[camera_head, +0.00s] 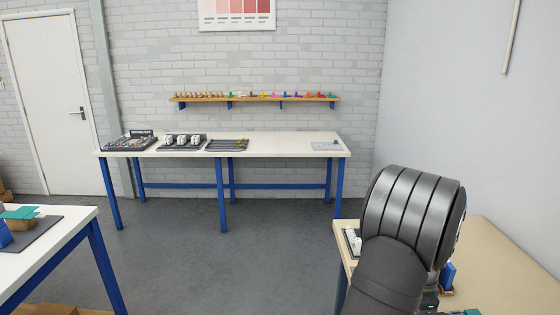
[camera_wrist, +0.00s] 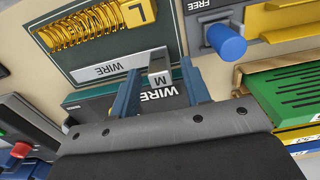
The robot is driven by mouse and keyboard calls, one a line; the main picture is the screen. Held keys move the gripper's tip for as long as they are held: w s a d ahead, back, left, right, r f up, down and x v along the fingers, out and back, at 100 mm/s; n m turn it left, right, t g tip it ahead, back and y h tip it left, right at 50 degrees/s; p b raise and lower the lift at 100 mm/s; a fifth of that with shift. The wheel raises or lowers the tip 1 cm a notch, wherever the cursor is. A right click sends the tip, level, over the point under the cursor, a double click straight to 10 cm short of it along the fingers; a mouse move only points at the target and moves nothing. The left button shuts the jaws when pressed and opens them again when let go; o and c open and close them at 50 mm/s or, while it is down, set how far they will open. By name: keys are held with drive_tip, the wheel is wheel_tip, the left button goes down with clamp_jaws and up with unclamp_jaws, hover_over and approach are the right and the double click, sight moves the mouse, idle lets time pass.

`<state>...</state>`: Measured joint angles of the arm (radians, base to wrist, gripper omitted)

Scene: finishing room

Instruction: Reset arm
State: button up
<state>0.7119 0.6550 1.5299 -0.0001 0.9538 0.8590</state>
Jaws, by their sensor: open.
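My gripper (camera_wrist: 158,82) shows in the wrist view with its two blue fingers apart. Between or just beyond the fingers is a small grey block (camera_wrist: 160,78) marked M, in front of a dark panel labelled WIRE (camera_wrist: 165,98). I cannot tell whether the fingers touch it. In the head view my dark arm bends over the light wooden table (camera_head: 510,265) at right, and the gripper itself is hidden there.
Near the fingers are a dark green board (camera_wrist: 90,62) with a yellow coil (camera_wrist: 80,30), a blue knob (camera_wrist: 226,42) and a green slotted box (camera_wrist: 285,95). In the head view, a white bench (camera_head: 280,145) with trays stands at the back; grey floor lies clear between.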

wheel_tip(320, 180, up, 2)
drive_tip(key=s+d+r, duration=0.4)
drive_tip(key=s+r, duration=0.3)
drive_tip(key=s, duration=0.4)
drive_tip(key=w+a+f+n, duration=0.1)
drive_tip(key=w+a+n, duration=0.4)
drive_tip(key=w+a, duration=0.7)
drive_tip(key=w+a+f+n, duration=0.1)
drive_tip(key=w+a+n, duration=0.5)
drive_tip(key=w+a, duration=0.7)
drive_tip(key=a, duration=0.4)
drive_tip(key=shift+f+n, duration=0.25)
drive_tip(key=shift+n, duration=0.05)
